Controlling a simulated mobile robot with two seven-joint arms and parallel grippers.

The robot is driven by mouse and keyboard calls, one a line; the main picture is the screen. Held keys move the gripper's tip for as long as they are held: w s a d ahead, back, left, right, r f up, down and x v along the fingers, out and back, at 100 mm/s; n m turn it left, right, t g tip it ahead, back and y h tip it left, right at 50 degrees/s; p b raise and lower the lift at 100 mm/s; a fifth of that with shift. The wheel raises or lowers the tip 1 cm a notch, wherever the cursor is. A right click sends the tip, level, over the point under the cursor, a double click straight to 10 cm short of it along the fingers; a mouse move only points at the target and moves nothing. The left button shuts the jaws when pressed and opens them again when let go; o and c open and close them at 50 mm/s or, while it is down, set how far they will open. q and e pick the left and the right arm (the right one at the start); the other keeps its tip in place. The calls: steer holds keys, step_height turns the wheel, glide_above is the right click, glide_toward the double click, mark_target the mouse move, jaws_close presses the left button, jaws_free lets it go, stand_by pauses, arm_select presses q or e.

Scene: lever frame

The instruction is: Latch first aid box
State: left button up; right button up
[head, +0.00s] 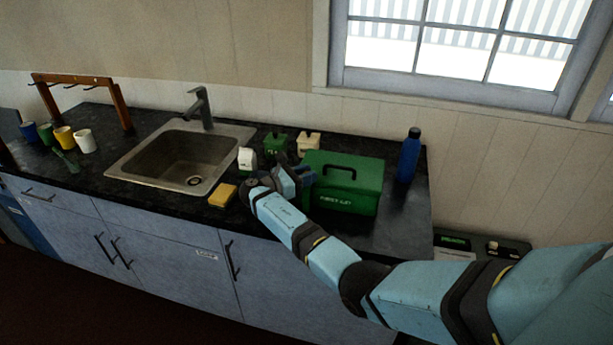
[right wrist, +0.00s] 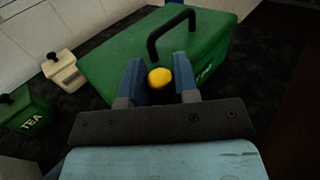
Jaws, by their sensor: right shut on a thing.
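The green first aid box (head: 362,186) stands on the dark counter right of the sink, its lid down and a black handle on top. It also shows in the right wrist view (right wrist: 112,66). My right gripper (head: 304,177) is at the box's left end; in the right wrist view its blue fingers (right wrist: 160,80) are on either side of a round yellow knob (right wrist: 159,78) at the box. The jaws are shut on this knob, which looks like the latch. In the head view my gripper and arm hide the knob. My left gripper is not in view.
A blue bottle (head: 409,156) stands right of the box. A green tea canister (head: 275,146), a cream canister (head: 308,144) and a white carton (head: 247,160) stand to its left. A yellow sponge (head: 222,195) lies by the sink (head: 150,178).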

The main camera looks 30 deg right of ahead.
stand_by(0.4)
steer(key=o, duration=0.9)
steer(key=shift+c, duration=0.2)
steer(key=shift+a, duration=0.1)
steer(key=w+a+b, duration=0.1)
steer(key=a+b, duration=0.1)
steer(key=a, duration=1.1)
steer(key=shift+a+b, duration=0.25)
steer(key=shift+b, duration=0.15)
steer(key=shift+w, duration=0.1)
